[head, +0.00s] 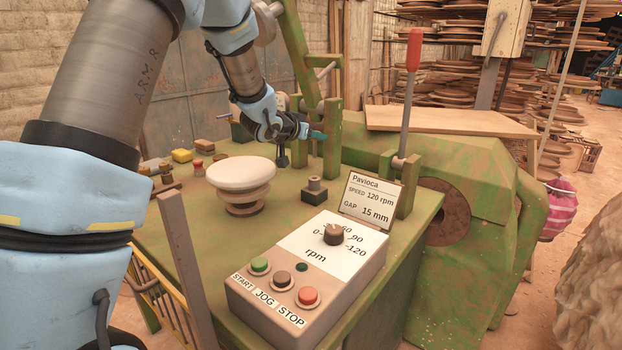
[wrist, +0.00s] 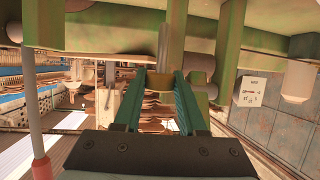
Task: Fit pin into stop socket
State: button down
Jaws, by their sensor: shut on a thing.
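My gripper (head: 318,136) is at the far side of the green machine table, close beside a green upright post (head: 333,135). In the wrist view its two teal fingers (wrist: 163,76) are closed on a brass-coloured piece (wrist: 160,84), which I take to be the pin's grip. A grey rod (wrist: 163,42) extends beyond it, in front of a green post. In the head view the held pin is hidden by the gripper. I cannot make out the stop socket for certain, nor whether the rod is inside anything or only in front of the post.
A round white-topped stand (head: 242,174), a small dark block with a grey stub (head: 314,190) and a control box (head: 306,275) occupy the table. A red-handled lever (head: 412,70) rises at right beside a sign (head: 370,199). Small coloured pieces (head: 182,156) lie at left.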

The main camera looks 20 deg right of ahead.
notch_tip(320, 180, down, 9)
jog(key=shift+f+p, duration=0.1)
jog(key=shift+p, duration=0.4)
jog(key=shift+f, duration=0.1)
jog(key=shift+c, duration=2.4)
grip_release()
jog(key=b+v, duration=0.2)
jog(key=v, duration=1)
jog(key=shift+r, duration=0.25)
